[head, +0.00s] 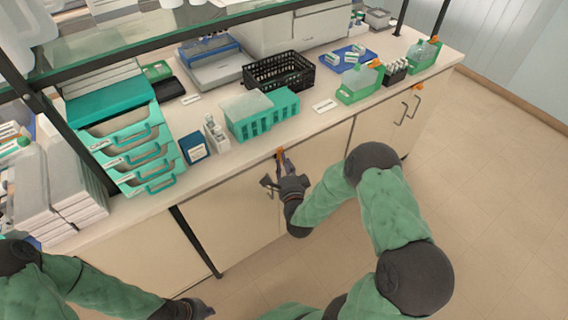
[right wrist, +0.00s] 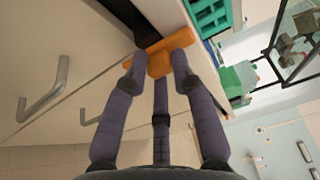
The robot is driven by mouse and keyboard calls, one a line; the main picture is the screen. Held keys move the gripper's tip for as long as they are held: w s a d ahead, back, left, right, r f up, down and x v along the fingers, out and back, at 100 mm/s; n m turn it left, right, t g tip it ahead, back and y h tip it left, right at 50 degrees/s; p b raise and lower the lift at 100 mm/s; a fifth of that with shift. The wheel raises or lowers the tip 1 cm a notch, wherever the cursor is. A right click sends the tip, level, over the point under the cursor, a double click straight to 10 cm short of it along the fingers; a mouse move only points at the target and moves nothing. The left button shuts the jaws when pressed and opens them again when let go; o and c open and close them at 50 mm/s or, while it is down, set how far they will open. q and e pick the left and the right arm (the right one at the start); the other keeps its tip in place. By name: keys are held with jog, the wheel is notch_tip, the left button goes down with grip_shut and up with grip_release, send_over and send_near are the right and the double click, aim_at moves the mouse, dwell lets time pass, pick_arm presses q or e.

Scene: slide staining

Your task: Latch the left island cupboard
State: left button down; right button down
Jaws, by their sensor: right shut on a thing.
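The left island cupboard (head: 237,212) is under the counter, and its doors look closed. An orange latch (head: 279,153) sits at its top edge, just under the counter; it also shows in the right wrist view (right wrist: 158,62). My right gripper (head: 281,165) is at this latch, with its fingers (right wrist: 155,72) closed around the orange piece. The gripper hides part of the latch and the door handles in the head view. A metal handle (right wrist: 46,97) shows in the right wrist view. My left gripper (head: 198,308) is low at the bottom edge, away from the cupboard; its fingers are unclear.
Another cupboard (head: 375,130) to the right has its own orange latch (head: 418,87). The countertop (head: 300,120) above holds green drawers (head: 130,140), a teal rack (head: 262,115) and a black basket (head: 278,72). The floor (head: 490,180) at right is clear.

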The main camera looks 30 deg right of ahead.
jog(key=c, duration=1)
grip_release()
jog(key=shift+c, duration=0.2)
jog(key=v, duration=1.2)
